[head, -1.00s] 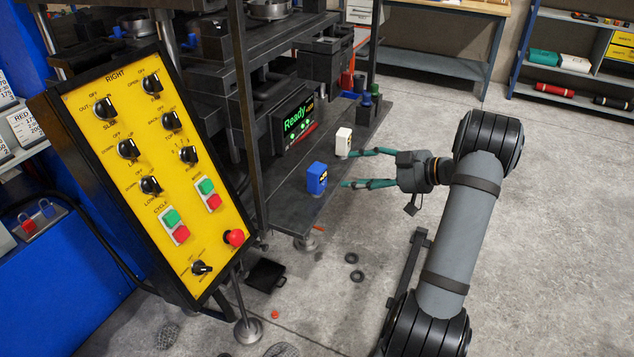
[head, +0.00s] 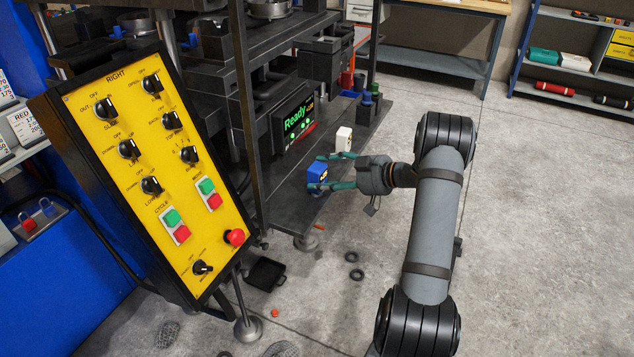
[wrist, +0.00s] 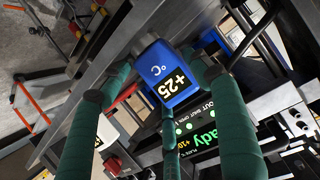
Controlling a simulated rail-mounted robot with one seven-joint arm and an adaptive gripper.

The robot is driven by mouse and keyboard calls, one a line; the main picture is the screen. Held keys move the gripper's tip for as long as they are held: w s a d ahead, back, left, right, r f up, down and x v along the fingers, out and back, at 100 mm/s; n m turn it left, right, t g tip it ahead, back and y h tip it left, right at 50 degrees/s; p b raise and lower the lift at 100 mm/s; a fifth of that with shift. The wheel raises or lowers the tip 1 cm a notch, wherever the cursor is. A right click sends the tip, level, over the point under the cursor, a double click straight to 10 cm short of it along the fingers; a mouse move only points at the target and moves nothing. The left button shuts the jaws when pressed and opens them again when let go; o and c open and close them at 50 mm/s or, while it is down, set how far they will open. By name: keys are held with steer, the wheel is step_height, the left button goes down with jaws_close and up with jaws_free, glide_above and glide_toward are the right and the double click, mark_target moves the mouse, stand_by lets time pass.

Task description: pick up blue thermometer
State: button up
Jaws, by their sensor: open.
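The blue thermometer (head: 317,171) stands on the dark shelf (head: 290,212) of the press. In the wrist view the blue thermometer (wrist: 165,75) shows a "+25 °C" display and sits between my green fingers. My gripper (head: 328,172) is open, with its fingers reaching around the thermometer from the right. In the wrist view my gripper (wrist: 160,90) has fingers on both sides of it, and I cannot tell whether they touch it. A finger partly hides the thermometer in the head view.
A white thermometer-like block (head: 343,139) stands close behind on the same shelf. A lit "Ready" screen (head: 293,123) is to the left. The yellow control panel (head: 150,170) stands at the left front. Open floor lies to the right.

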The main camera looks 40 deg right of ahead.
steer(key=shift+s, duration=0.1)
steer(key=shift+c, duration=0.7)
steer(key=c, duration=0.9)
steer(key=shift+c, duration=0.3)
steer(key=shift+r, duration=0.2)
